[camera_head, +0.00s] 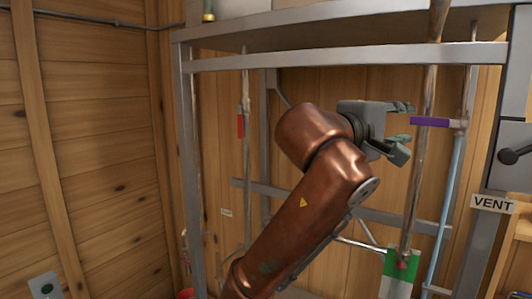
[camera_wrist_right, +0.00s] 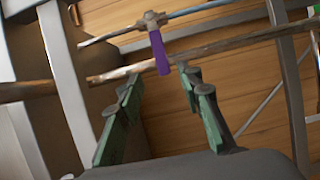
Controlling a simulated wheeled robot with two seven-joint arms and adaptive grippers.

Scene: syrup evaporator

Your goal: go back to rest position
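My right gripper (camera_head: 407,131) is raised in front of the metal frame, with my copper-coloured arm rising from below. In the right wrist view its two green-padded fingers (camera_wrist_right: 162,84) are spread apart with nothing between them. A purple valve handle (camera_head: 430,122) on a pipe lies just beyond the fingertips. The handle also shows in the wrist view (camera_wrist_right: 160,54), ahead of the gap, and it looks apart from the fingers. My left gripper is in neither view.
A grey metal frame (camera_head: 345,57) surrounds the arm above and at the sides. A brown vertical pipe (camera_head: 424,88) and a blue pipe (camera_head: 449,187) stand right of the gripper. A red handle (camera_head: 240,125) is at left. A VENT label (camera_head: 493,204) is at far right.

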